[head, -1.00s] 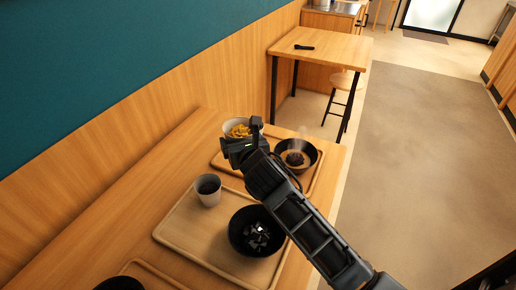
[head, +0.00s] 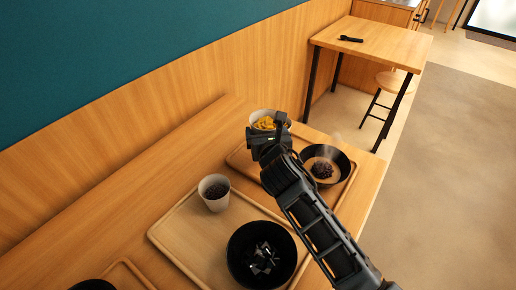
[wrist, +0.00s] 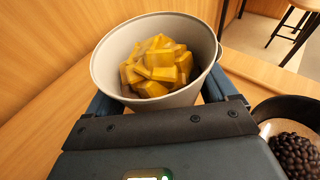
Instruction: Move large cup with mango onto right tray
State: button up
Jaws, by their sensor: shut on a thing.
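The large cup with mango is a pale cup (wrist: 155,32) filled with yellow mango chunks (wrist: 160,66), upright in the wrist view. In the head view the cup's mango (head: 265,122) shows behind my gripper (head: 272,135), over the far tray. My gripper, also in the wrist view (wrist: 160,108), is shut on the cup. The far tray (head: 243,160) is wooden and holds a black bowl with dark beans (head: 323,168). Whether the cup touches that tray is hidden. A nearer wooden tray (head: 176,232) holds a smaller pale cup and a black bowl.
The smaller pale cup (head: 214,193) has dark contents. The nearer black bowl (head: 261,256) holds dark, shiny cubes. Another dark bowl (head: 93,286) is at the bottom edge. A wall borders the table's left side. A separate table (head: 375,42) with a stool stands beyond.

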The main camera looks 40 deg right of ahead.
jog(key=shift+w+a+f, duration=0.35)
jog(key=shift+w, duration=0.15)
jog(key=shift+w+a+f, duration=0.35)
jog(key=shift+w, duration=0.15)
jog(key=shift+f+b, duration=0.65)
jog(key=shift+f, duration=1.25)
jog(key=shift+f, duration=0.1)
jog(key=o, duration=1.1)
jog(key=shift+f, duration=0.1)
jog(key=shift+s+a+r, duration=0.2)
jog(key=shift+s, duration=0.05)
jog(key=v, duration=1.1)
jog(key=shift+s, duration=0.2)
jog(key=shift+a+r, duration=0.1)
jog(key=shift+a, duration=0.05)
